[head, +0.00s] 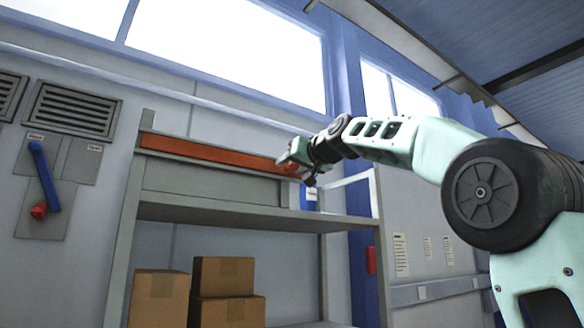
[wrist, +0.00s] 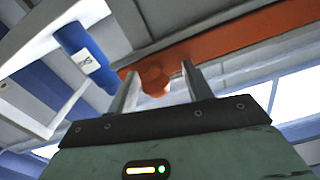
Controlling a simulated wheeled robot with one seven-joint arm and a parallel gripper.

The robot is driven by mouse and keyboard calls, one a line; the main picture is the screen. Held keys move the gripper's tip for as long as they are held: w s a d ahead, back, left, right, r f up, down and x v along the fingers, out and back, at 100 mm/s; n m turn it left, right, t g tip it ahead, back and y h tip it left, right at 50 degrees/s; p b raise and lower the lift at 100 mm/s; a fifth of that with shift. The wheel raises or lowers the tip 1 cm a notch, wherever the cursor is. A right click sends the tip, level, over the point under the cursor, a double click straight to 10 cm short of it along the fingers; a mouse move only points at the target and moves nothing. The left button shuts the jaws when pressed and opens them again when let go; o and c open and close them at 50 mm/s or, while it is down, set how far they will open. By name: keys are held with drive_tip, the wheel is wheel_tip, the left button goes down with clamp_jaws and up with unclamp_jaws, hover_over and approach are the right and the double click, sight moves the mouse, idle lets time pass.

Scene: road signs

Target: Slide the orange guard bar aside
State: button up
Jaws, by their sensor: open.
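The orange guard bar (head: 210,150) runs across the front of the upper shelf compartment in the head view. It also shows in the wrist view (wrist: 235,38), with an orange knob (wrist: 155,80) at its end. My gripper (head: 293,165) is at the bar's right end. In the wrist view my gripper (wrist: 158,82) is open, with one finger on each side of the knob. I cannot tell whether either finger touches it. A blue cylinder with a white label (wrist: 86,55) stands beside the knob; in the head view it is partly hidden behind my gripper.
The grey shelf unit (head: 250,215) holds several cardboard boxes (head: 225,277) on its lower level. A wall panel with a blue lever (head: 44,175) and a red knob is at the left. A white rail frame (head: 350,185) is right of the shelf.

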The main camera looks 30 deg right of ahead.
drive_tip(key=s+b, duration=0.7)
drive_tip(key=s, duration=1)
drive_tip(key=shift+d, duration=0.35)
